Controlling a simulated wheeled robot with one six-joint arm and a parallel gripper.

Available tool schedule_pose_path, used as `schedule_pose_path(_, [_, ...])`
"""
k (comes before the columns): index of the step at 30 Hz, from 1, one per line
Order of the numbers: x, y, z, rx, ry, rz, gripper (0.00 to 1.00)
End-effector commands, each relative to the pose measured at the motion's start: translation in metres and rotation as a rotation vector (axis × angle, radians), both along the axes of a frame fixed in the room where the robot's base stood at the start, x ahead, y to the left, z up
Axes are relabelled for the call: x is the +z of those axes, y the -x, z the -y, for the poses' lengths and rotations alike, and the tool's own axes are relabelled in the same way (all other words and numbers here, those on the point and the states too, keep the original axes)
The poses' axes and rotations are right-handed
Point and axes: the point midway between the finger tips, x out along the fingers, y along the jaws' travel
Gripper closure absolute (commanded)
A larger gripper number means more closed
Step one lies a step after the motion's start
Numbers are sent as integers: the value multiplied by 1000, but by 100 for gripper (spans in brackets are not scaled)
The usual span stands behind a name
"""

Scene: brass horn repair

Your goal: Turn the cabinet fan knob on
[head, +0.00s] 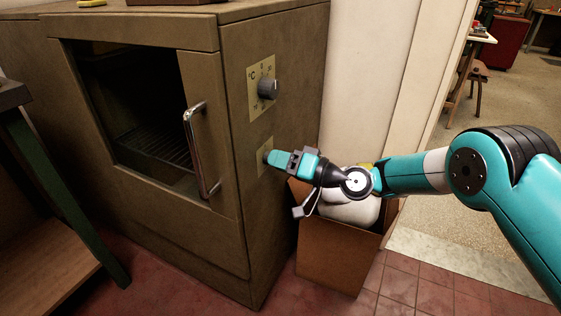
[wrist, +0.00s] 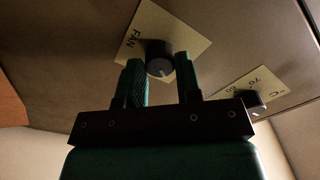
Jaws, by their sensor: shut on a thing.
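The brown cabinet (head: 232,150) has a pale plate (head: 264,146) low on its right side face. The wrist view shows this plate (wrist: 190,35) marked FAN, with the round dark fan knob (wrist: 159,57) on it and a pale pointer line on the knob's edge. My gripper (head: 271,158) reaches in from the right, at the plate, and hides the knob in the head view. In the wrist view my gripper (wrist: 160,78) has one finger on each side of the knob and is shut on it. Where the fingers touch is dark and hard to see.
A temperature knob (head: 268,88) on a °C plate sits above the fan plate. The cabinet's metal door handle (head: 200,150) stands out to the left. A brown box (head: 335,255) with white contents stands below my gripper, beside the cabinet. Open floor (head: 415,250) lies right.

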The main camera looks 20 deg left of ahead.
Motion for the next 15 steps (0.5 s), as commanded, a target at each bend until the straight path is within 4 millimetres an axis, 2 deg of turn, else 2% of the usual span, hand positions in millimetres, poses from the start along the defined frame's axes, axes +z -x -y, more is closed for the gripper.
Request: schedule_pose_path(15, [0, 0, 0, -1, -37, -489, 92])
